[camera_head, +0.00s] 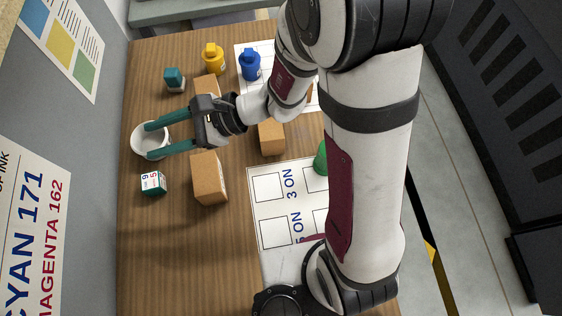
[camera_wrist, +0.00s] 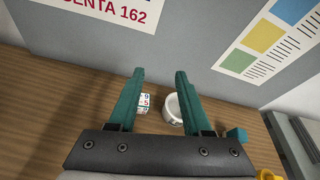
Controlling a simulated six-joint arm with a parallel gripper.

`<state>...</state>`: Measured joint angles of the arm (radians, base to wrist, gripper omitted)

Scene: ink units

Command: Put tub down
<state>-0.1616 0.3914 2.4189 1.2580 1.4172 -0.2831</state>
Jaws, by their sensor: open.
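The white tub (camera_head: 139,140) is at the left part of the wooden table, open side up in the camera_head view. In the camera_wrist view the tub (camera_wrist: 173,110) shows between the teal fingers, nearer the right one. My gripper (camera_head: 149,139) is open, and its fingers cross the picture on either side of the tub. In the camera_wrist view my gripper (camera_wrist: 159,72) has a wide empty gap at the tips, which point toward the wall. I cannot tell how high the fingers are above the table.
A numbered cube (camera_head: 153,182) and a teal block (camera_head: 174,80) flank the tub. Brown boxes (camera_head: 209,178) (camera_head: 271,137), a yellow bottle (camera_head: 213,60) and a blue bottle (camera_head: 250,66) stand nearby. A printed sheet (camera_head: 282,205) lies right. The wall (camera_head: 90,130) borders the table's left edge.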

